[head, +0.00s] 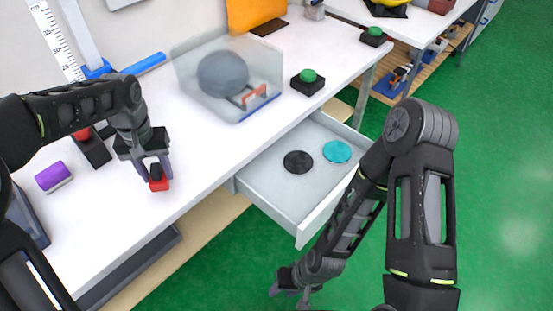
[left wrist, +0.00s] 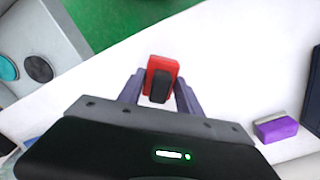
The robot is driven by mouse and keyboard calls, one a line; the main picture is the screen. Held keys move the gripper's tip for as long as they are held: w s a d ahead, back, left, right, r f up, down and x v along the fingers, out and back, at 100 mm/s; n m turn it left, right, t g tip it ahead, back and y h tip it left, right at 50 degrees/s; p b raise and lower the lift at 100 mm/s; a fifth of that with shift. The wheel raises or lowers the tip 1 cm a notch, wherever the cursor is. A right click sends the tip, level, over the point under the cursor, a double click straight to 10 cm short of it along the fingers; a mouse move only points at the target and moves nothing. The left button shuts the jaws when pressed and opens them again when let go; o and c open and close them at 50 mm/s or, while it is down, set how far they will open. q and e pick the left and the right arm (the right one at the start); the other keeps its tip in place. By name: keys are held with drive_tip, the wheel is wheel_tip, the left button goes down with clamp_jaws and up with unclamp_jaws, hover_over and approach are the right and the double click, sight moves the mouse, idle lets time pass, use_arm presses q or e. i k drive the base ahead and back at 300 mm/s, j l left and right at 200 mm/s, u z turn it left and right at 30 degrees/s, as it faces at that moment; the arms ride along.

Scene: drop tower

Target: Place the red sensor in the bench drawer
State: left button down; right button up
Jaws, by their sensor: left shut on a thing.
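The red sensor (head: 160,184), a small red block with a black part, is between the fingers of my left gripper (head: 154,172) over the white bench near its front edge. In the left wrist view the red sensor (left wrist: 161,72) sits between the two purple-grey fingers, which are shut on it. I cannot tell whether it touches the bench top. The bench drawer (head: 290,190) is pulled out to the right of the gripper, with a black disc (head: 298,162) and a teal disc (head: 337,151) inside. My right gripper (head: 290,290) hangs low over the green floor; its fingers are too small to judge.
A purple block (head: 53,176) lies left of my left gripper. The bench between gripper and drawer is clear.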

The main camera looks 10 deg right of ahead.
sight(281, 191)
drive_tip(key=i+l, duration=0.1)
drive_tip(key=l, duration=0.4)
drive_tip(key=i+l, duration=0.1)
drive_tip(key=l, duration=0.4)
drive_tip(key=i+l, duration=0.1)
drive_tip(key=l, duration=0.4)
drive_tip(key=i+l, duration=0.1)
drive_tip(key=l, duration=0.45)
drive_tip(key=i+l, duration=0.15)
drive_tip(key=l, duration=0.35)
